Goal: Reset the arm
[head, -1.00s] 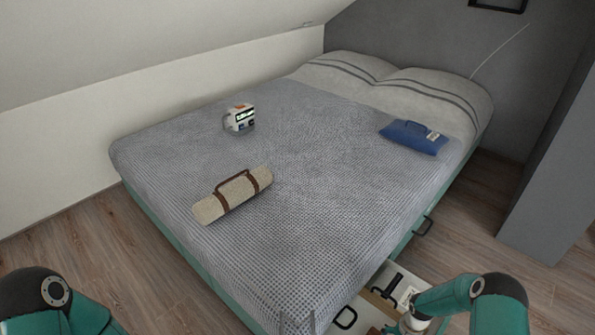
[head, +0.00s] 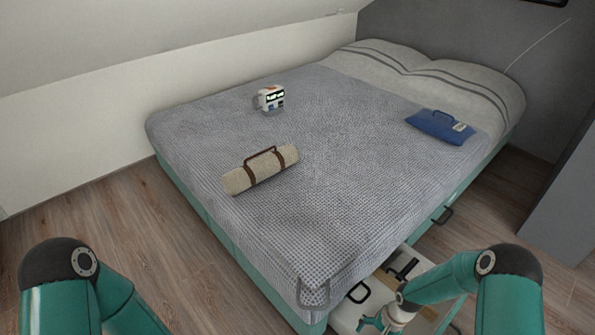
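My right arm comes in from the lower right, bent at a teal joint. Its gripper (head: 382,323) is small and partly cut off at the bottom edge, over the open under-bed drawer (head: 348,315). I cannot tell whether its fingers are open or shut, or whether it touches anything. My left arm shows as a teal link with a dark joint at the lower left. Its gripper is below the picture and out of view.
The drawer holds dark-handled items. Wooden floor (head: 130,215) is clear at the left.

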